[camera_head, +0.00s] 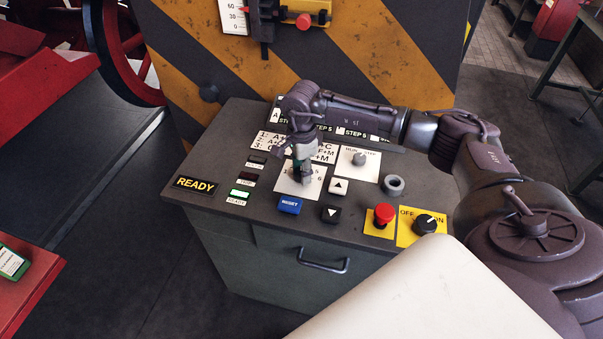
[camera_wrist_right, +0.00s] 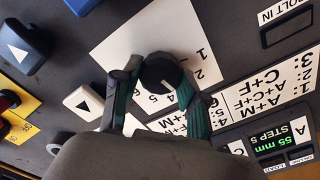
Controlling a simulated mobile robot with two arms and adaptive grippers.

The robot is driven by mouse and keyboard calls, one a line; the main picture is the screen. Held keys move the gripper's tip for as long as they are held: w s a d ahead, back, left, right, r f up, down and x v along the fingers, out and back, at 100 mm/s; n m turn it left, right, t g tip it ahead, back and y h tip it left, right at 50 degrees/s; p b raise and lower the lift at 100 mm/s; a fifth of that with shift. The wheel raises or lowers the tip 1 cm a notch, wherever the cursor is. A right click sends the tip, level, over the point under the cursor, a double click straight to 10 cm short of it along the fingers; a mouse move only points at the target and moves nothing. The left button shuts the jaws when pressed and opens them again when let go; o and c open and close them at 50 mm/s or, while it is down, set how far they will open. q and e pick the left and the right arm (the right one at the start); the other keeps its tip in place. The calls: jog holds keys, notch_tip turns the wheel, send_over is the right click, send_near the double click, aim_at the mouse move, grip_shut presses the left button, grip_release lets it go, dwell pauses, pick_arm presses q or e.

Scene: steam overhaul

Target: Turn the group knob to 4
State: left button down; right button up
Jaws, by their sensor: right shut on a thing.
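The group knob (camera_wrist_right: 160,70) is a round black knob on a white plate (camera_wrist_right: 115,52) with numbers printed around it. In the head view the plate (camera_head: 286,185) lies on the console top, and my right gripper (camera_head: 303,168) reaches down over it and mostly hides the knob. In the right wrist view my right gripper (camera_wrist_right: 156,82) is shut on the knob, one green-sided finger on each side. A small white mark on the knob faces the lower numbers, near 4; its exact setting is unclear. The 1, 2, 4 and 5 show; a finger hides the 3. My left gripper is not in view.
Around the plate are a blue RESET button (camera_head: 290,205), white (camera_head: 338,187) and black (camera_head: 331,213) arrow buttons, a grey knob (camera_head: 359,158), a red stop button (camera_head: 384,215) and an OFF/ON switch (camera_head: 425,224). A lit READY sign (camera_head: 196,185) is at left. A striped panel (camera_head: 370,50) rises behind.

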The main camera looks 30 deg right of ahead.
jog(key=m+b, duration=0.1)
jog(key=m, duration=0.2)
jog(key=shift+m+b, duration=0.65)
jog(key=shift+m, duration=0.65)
jog(key=shift+r, duration=0.1)
jog(key=o, duration=1.1)
jog(key=shift+o, duration=0.2)
notch_tip(320, 180, up, 12)
jog(key=shift+s, duration=0.1)
